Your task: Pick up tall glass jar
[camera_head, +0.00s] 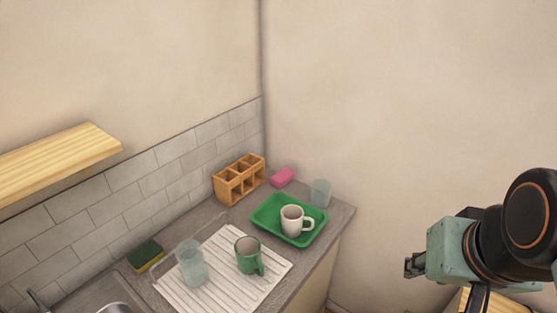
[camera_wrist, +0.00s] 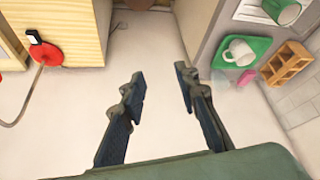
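A tall clear glass jar (camera_head: 191,265) stands upright on the white ribbed drying mat (camera_head: 222,292), near the left of the counter in the head view. A second clear glass (camera_head: 320,192) stands at the counter's back right corner and looks shorter. My gripper (camera_head: 413,265) is off to the right of the counter in the head view, well apart from both glasses. In the wrist view my gripper (camera_wrist: 158,84) is open, with nothing between its fingers.
A green mug (camera_head: 249,256) stands on the mat beside the tall jar. A white mug (camera_head: 292,220) sits on a green tray (camera_head: 262,222). A wooden organizer (camera_head: 239,180), pink sponge (camera_head: 282,177) and green-yellow sponge (camera_head: 146,256) lie along the wall. A wooden shelf (camera_head: 60,160) juts out above.

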